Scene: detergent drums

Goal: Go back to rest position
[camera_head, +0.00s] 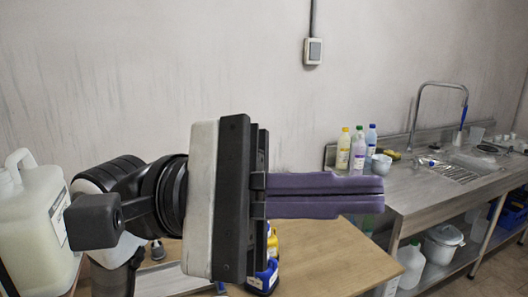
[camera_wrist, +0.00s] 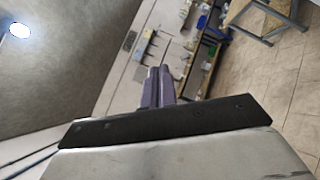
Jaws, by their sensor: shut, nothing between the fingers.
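My gripper (camera_head: 380,194) is raised in the middle of the head view, its purple fingers pointing right. The fingers are closed together with nothing between them. In the wrist view the closed fingers (camera_wrist: 159,72) stick out past the black palm plate. The gripper is in the air above the wooden table (camera_head: 320,255) and touches nothing that I can see. A large white drum (camera_head: 38,230) stands at the left edge. Yellow and blue containers (camera_head: 265,275) are partly hidden behind my gripper.
A steel sink counter (camera_head: 430,190) stands along the wall at right, with several bottles (camera_head: 358,150) at its near end and a tall tap (camera_head: 416,110). A white bucket (camera_head: 442,242) and a jug (camera_head: 411,265) sit beneath it. The table's right part is clear.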

